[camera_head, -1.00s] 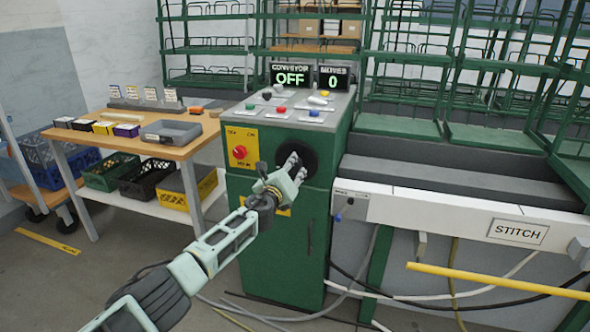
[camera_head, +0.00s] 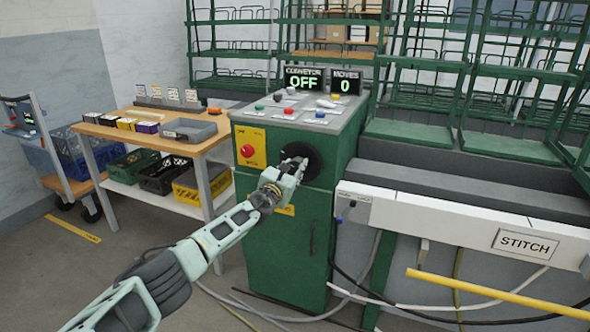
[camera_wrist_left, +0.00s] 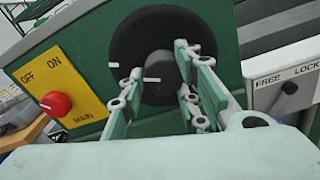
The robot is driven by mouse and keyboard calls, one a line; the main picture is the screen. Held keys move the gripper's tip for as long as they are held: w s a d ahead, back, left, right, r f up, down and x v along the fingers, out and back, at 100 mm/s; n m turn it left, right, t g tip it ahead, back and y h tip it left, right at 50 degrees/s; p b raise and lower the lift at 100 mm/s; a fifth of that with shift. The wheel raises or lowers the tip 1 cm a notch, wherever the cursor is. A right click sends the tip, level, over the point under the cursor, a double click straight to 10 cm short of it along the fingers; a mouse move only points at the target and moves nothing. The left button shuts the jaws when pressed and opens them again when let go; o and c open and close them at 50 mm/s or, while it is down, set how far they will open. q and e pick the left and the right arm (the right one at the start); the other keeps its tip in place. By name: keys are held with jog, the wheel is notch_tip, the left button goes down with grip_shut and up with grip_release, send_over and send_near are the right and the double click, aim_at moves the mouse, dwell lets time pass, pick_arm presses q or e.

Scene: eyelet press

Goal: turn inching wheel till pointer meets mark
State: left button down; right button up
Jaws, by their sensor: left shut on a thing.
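The black inching wheel (camera_head: 311,158) is on the front of the green cabinet. In the left wrist view the wheel (camera_wrist_left: 150,30) is a dark disc with a grey hub (camera_wrist_left: 162,70). My left gripper (camera_head: 292,170) is at the wheel. In the wrist view its fingers (camera_wrist_left: 163,80) lie on both sides of the hub and are shut on it, hiding part of the lower wheel. My right gripper is not in view.
A red MAIN knob (camera_head: 247,151) on a yellow plate (camera_head: 257,140) sits left of the wheel. The display (camera_head: 304,80) reads CONVEYOR OFF and the other (camera_head: 345,84) MOVES 0. A white STITCH rail (camera_head: 450,218) stands to the right. A wooden table (camera_head: 150,140) stands left.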

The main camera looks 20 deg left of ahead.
pick_arm(q)
jog(key=shift+a+f+m, duration=0.1)
jog(key=shift+a+m, duration=0.2)
jog(key=shift+m, duration=0.3)
jog(key=c, duration=1.4)
grip_release()
jog(key=shift+s, duration=0.35)
jog(key=shift+s+d, duration=0.1)
jog(key=shift+s, duration=0.85)
jog(key=s, duration=0.9)
jog(key=shift+s, duration=0.25)
